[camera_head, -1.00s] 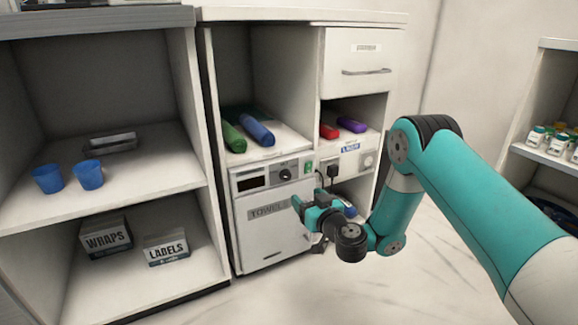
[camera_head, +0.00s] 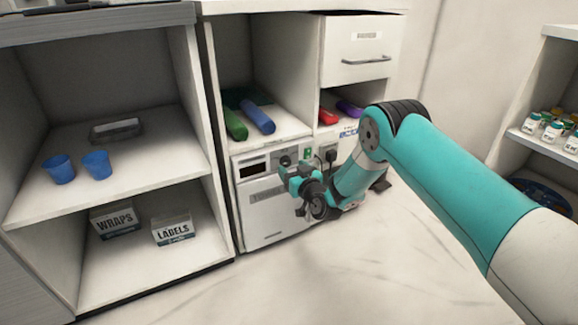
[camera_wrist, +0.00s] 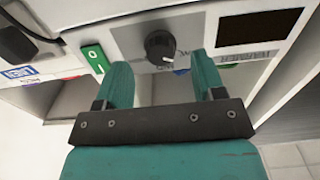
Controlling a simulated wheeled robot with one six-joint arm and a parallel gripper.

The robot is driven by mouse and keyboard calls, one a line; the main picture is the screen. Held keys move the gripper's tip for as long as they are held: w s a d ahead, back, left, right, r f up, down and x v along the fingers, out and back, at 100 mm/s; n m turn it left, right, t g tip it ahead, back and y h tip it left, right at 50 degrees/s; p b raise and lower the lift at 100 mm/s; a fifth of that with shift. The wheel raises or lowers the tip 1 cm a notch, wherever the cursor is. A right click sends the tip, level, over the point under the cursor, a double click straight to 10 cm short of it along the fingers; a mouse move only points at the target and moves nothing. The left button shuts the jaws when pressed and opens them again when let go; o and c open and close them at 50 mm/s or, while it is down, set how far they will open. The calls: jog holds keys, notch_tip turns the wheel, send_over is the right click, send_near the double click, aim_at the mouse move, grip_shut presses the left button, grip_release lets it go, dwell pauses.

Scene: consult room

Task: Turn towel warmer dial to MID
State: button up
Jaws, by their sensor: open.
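The towel warmer (camera_head: 262,205) is a white unit with a dark display and a front control panel, set low in the middle cabinet. Its dial is a black round knob (camera_wrist: 160,47) with a pale pointer mark, and it also shows in the head view (camera_head: 285,160). The lettering around it is too partial to read. My gripper (camera_wrist: 163,82) is open and empty, its two teal fingers on either side below the dial in the wrist view. The dial lies just beyond the fingertips, with a visible gap. In the head view my gripper (camera_head: 289,176) hides part of the warmer's front.
A green switch (camera_wrist: 95,58) sits beside the dial. A black plug (camera_head: 331,155) is at the panel's right. Rolled green and blue towels (camera_head: 257,118) lie on the shelf above. Open shelves with blue cups (camera_head: 97,165) stand at left. The floor in front is clear.

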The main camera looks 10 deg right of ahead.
aim_at(286, 162)
jog(key=shift+b+x, duration=0.35)
jog(key=shift+x, duration=1.05)
jog(key=c, duration=0.9)
jog(key=shift+m, duration=0.3)
jog(key=m+p, duration=0.1)
jog(key=m, duration=0.4)
jog(key=m+p, duration=0.1)
jog(key=m, duration=0.5)
jog(key=shift+a, duration=0.1)
